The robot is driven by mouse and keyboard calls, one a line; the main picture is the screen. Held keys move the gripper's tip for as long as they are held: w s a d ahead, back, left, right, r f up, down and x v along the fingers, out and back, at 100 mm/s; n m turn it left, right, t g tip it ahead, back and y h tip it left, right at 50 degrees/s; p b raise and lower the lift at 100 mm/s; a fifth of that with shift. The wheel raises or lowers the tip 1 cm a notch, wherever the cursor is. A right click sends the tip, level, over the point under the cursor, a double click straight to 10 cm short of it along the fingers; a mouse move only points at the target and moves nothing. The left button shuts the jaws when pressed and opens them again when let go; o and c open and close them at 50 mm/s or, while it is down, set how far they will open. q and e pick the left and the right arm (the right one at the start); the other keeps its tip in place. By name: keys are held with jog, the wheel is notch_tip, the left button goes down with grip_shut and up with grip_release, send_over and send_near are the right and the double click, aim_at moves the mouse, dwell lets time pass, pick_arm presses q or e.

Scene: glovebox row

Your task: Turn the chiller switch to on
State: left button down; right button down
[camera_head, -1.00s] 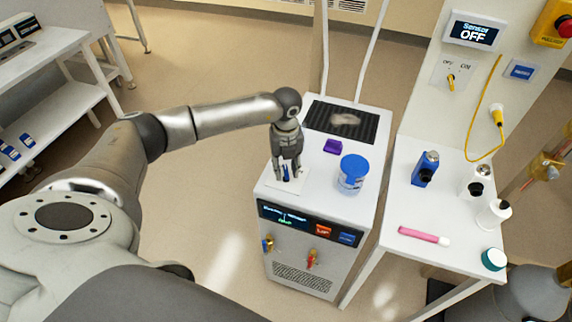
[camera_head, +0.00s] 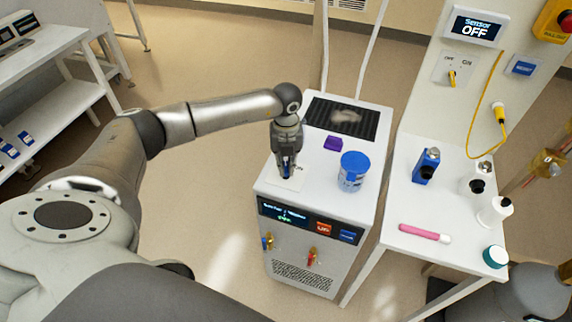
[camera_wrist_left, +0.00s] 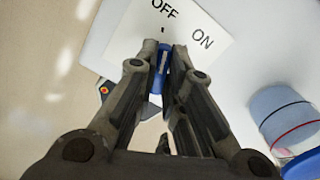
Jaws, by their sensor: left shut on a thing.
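The chiller (camera_head: 315,211) is a white cabinet with a dark front display in the head view. Its switch is a blue knob (camera_wrist_left: 162,68) on a white plate (camera_head: 291,183) on the chiller's top. In the left wrist view the plate (camera_wrist_left: 205,63) reads OFF and ON. The knob's white line points nearer to OFF than to ON. My left gripper (camera_head: 286,174) reaches down over the plate, and its fingers (camera_wrist_left: 164,58) are shut on the knob from both sides. The fingers hide part of the knob. My right gripper is not in view.
A blue-lidded tub (camera_head: 353,172) and a purple block (camera_head: 333,143) stand on the chiller top, right of my gripper. A side table (camera_head: 441,266) at right holds bottles and a pink tube (camera_head: 424,232). A panel behind carries another switch (camera_head: 452,75).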

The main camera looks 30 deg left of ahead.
aim_at(287, 166)
pick_arm(q)
jog(key=m+b, duration=0.2)
jog(key=shift+f+m, duration=0.1)
jog(key=shift+m, duration=0.2)
jog(key=shift+m+b, duration=0.45)
jog(key=shift+m, duration=0.45)
jog(key=shift+r, duration=0.2)
jog(key=c, duration=1.5)
grip_release()
notch_tip(287, 166, up, 12)
jog(key=shift+f, duration=0.1)
jog(key=shift+d, duration=0.1)
